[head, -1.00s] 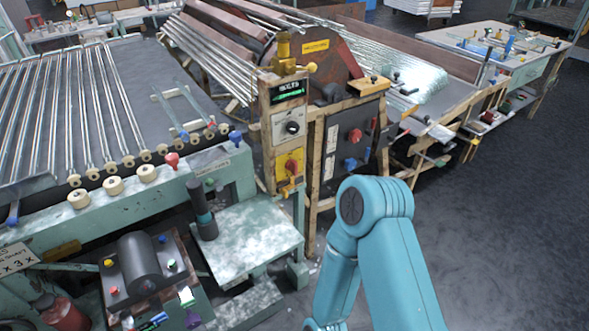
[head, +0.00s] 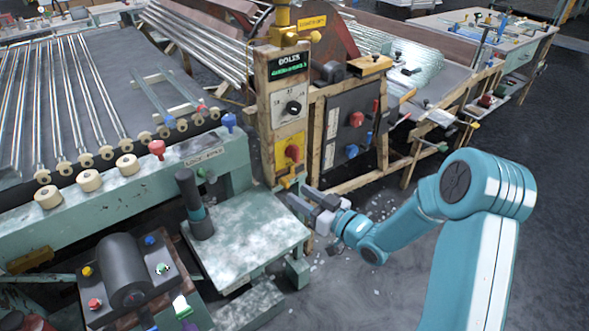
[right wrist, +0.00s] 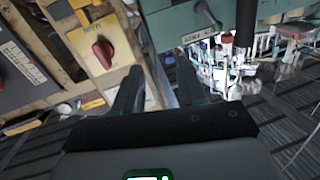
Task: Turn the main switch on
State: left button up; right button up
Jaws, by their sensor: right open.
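The main switch is a red rotary knob (head: 291,152) on a yellow plate (head: 283,138), low on the wooden-framed control post. In the right wrist view the red knob (right wrist: 102,52) sits left of the fingers, on a yellow plate with upside-down lettering that seems to read MAIN. My right gripper (head: 299,197) is open and empty, a little below and to the right of the knob in the head view. Its two dark fingers (right wrist: 158,82) point toward the post, apart from the knob. My left gripper is not in view.
A black rotary knob (head: 294,108) and a lit green display (head: 288,68) are above the switch. A dark panel with red and blue knobs (head: 351,128) stands to the right. A pale green bench (head: 245,240) is left of my gripper. Open floor lies right.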

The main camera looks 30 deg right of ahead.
jog(key=s+d+h+b, duration=0.2)
jog(key=s+d+h, duration=0.1)
jog(key=d, duration=0.6)
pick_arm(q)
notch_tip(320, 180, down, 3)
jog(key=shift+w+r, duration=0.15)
pick_arm(e)
jog(key=m, duration=0.1)
send_near(298, 157)
jog(key=shift+t, duration=0.4)
jog(key=w, duration=0.8)
jog(key=shift+w+a+f, duration=0.25)
jog(key=shift+a+f, duration=0.1)
jog(key=shift+f, duration=0.05)
grip_shut()
